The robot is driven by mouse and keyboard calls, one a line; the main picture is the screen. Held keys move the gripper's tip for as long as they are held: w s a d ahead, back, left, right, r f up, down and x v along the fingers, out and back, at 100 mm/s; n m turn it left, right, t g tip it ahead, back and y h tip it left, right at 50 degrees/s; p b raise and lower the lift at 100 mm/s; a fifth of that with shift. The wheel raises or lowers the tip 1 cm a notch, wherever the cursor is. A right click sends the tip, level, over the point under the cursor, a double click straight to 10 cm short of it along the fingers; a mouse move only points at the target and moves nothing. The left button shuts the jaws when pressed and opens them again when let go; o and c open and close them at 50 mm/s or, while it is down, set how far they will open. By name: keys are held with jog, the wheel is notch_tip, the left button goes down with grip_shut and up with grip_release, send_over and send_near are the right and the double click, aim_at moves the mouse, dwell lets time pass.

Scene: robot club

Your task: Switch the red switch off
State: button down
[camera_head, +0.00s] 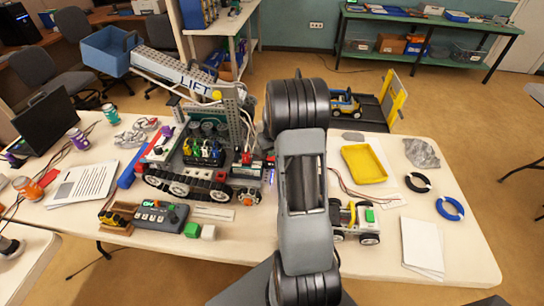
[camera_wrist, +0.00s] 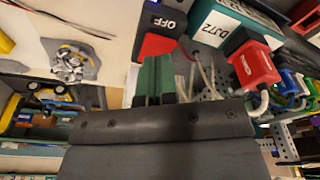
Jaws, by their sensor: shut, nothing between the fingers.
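The red switch (camera_wrist: 158,46) shows at the top centre of the wrist view, beside a black face marked OFF. My gripper (camera_wrist: 154,62) is shut and empty, its fingers close together just below the red part. I cannot tell whether the tips touch it. In the head view my arm comes down in front and hides the gripper. The tracked robot with the LIFT arm (camera_head: 190,74) stands on the table left of my arm. Small red parts (camera_head: 246,158) show at its right end, but I cannot tell which is the switch.
A red plug (camera_wrist: 254,62) with cables and a teal box (camera_wrist: 232,22) sit right of the switch. A control box (camera_head: 160,215), a small wheeled car (camera_head: 355,220) and a yellow tray (camera_head: 364,164) stand on the table (camera_head: 460,262). The table's front right is mostly clear.

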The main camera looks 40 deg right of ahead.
jog(key=shift+f+b, duration=0.85)
jog(key=shift+f, duration=0.2)
dwell(0.4)
jog(key=shift+r, duration=0.15)
jog(key=shift+r+p, duration=2.15)
jog(key=shift+r, duration=1.25)
